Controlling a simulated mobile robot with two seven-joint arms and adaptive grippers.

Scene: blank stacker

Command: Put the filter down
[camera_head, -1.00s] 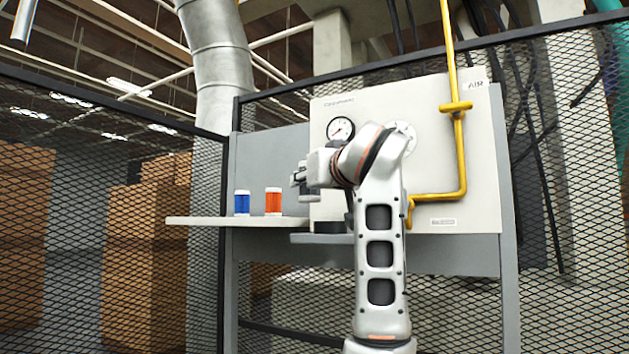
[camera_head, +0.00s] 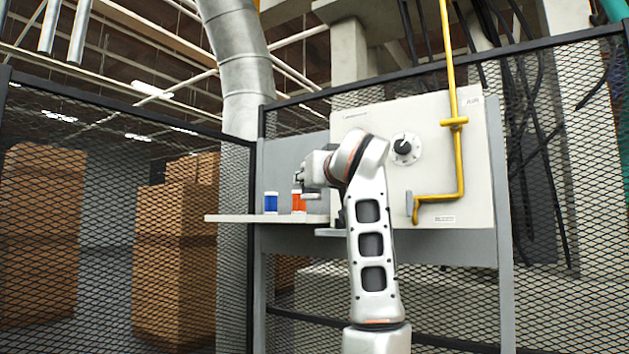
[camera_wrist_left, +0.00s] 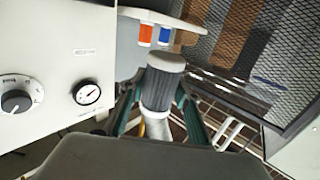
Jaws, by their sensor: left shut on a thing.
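My left gripper (camera_head: 312,178) is raised in front of the left side of the machine, beside the shelf. In the left wrist view the gripper (camera_wrist_left: 158,104) is shut on a grey ribbed filter (camera_wrist_left: 160,88) with a pale cap, its fingers on either side. In the head view the held filter is hard to make out against the gripper. My right gripper is not in view.
The pale machine box (camera_head: 450,165) carries a knob (camera_head: 404,149) and a yellow pipe (camera_head: 455,120). A gauge (camera_wrist_left: 88,93) shows in the left wrist view. Mesh fencing (camera_head: 120,210) stands at left. The shelf's left end is clear.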

